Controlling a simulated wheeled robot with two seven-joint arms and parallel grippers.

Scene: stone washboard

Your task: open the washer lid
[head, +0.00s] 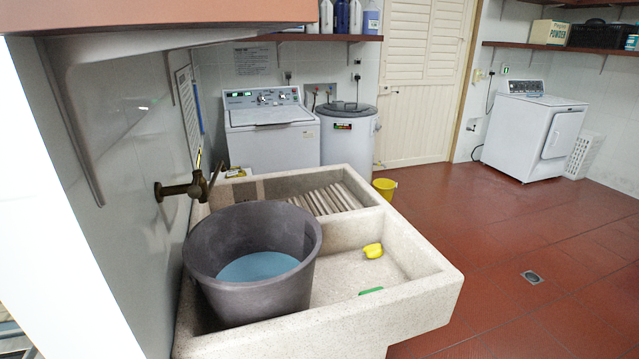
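A white top-loading washer (268,130) stands against the back wall, left of centre, with a control panel at its rear. Its lid (268,114) lies flat and looks shut. Neither of my grippers is in view, and no arm can be made out near the washer. The stone sink in front hides the lower part of the washer.
A stone sink (440,277) with a washboard (327,199) fills the foreground. A grey tub (215,290) of bluish water sits in it. A round white machine (347,140) stands right of the washer. A yellow bucket (385,189) is on the floor. Red floor (510,225) is open at right.

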